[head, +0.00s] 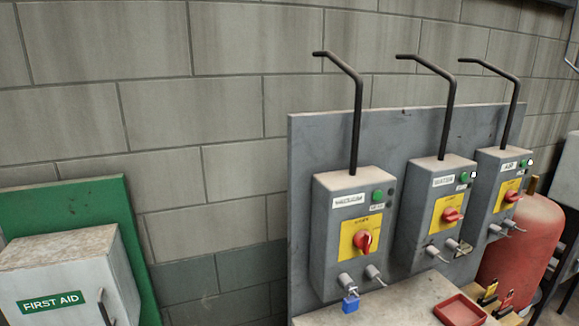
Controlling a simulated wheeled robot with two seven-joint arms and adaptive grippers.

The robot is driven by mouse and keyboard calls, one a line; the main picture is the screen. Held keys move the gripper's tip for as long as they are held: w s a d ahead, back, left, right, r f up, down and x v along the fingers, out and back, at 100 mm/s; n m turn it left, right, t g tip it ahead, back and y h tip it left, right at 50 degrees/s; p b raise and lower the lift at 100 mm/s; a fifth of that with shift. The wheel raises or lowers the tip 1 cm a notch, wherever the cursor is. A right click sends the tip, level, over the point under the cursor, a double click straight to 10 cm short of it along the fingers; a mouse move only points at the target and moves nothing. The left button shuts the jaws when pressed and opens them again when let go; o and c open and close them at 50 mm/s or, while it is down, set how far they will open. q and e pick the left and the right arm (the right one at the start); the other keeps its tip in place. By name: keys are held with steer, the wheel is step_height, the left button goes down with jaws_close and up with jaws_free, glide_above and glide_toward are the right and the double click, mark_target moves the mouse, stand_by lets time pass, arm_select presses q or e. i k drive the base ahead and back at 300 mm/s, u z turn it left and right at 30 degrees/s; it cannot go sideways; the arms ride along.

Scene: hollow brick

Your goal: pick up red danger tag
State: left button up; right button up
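A small red tag (506,299), which looks like the danger tag, stands at the lower right, at the edge of the bench. A yellow tag (490,291) stands just left of it. Both seem to sit in dark holders, and their print is too small to read. Neither of my grippers is in view.
A red tray (460,311) lies on the bench (390,304) left of the tags. Grey switch boxes (335,253) with red rotary handles stand behind. A blue padlock (351,303) hangs under the left box. A red cylinder (520,240) stands behind the tags. A first aid cabinet (65,275) is at left.

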mark_target(505, 302)
steer(key=z, duration=2.3)
steer(key=k, duration=0.95)
steer(key=z, duration=1.05)
steer(key=i, duration=2.35)
steer(key=u, duration=0.5)
steer(key=i, duration=2)
steer(key=u, duration=0.25)
